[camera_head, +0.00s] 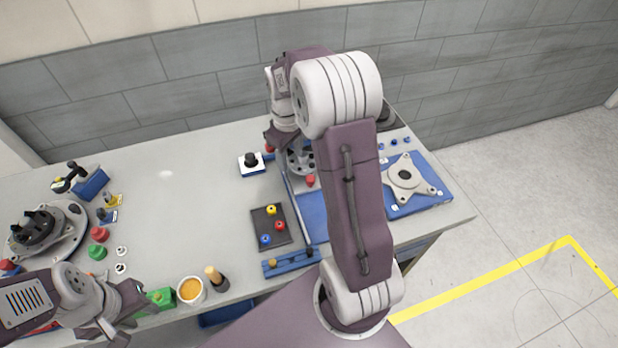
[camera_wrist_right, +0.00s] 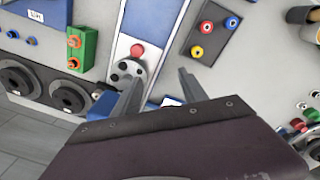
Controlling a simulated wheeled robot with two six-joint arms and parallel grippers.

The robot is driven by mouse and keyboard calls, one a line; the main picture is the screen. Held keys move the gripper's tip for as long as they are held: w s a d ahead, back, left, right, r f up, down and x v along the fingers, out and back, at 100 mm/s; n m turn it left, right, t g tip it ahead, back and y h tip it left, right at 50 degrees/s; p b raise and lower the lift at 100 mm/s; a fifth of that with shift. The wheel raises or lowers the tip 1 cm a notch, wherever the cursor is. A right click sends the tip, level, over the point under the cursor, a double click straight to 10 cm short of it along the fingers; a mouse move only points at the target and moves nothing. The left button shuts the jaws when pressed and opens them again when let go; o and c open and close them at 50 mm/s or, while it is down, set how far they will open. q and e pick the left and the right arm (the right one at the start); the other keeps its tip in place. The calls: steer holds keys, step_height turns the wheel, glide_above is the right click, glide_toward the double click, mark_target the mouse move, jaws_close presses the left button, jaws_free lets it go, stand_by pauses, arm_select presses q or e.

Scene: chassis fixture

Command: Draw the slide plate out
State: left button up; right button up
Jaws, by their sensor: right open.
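A pale plate, which seems to be the slide plate (camera_wrist_right: 123,49), lies between blue rails in the right wrist view. It carries a red knob (camera_wrist_right: 137,50) and a round grey disc with dark holes (camera_wrist_right: 127,72). The red knob also shows in the head view (camera_head: 310,181), where my right arm hides part of the plate. My right gripper (camera_wrist_right: 162,70) is open and empty above it, with one finger over the disc and the other to the right over the grey tabletop. My left gripper (camera_head: 128,316) has its fingers apart near the table's front left, away from the plate.
A dark tray with coloured knobs (camera_head: 270,228) lies left of the blue fixture (camera_head: 313,208). A pale flange plate (camera_head: 405,178) lies at the right. An orange-filled cup (camera_head: 190,290) stands near the front edge. The tabletop (camera_head: 185,190) left of the dark tray is clear.

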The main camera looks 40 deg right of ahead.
steer(key=m, duration=0.1)
glide_above(310, 178)
steer(key=shift+g, duration=0.3)
step_height(310, 178, down, 4)
steer(key=shift+d+m, duration=0.2)
steer(key=shift+m, duration=0.1)
steer(key=shift+s+a, duration=0.1)
step_height(310, 178, down, 8)
steer(key=shift+f+p, duration=0.2)
steer(key=shift+p, duration=0.15)
steer(key=shift+a+f, duration=0.1)
steer(key=shift+f, duration=0.05)
jaws_close()
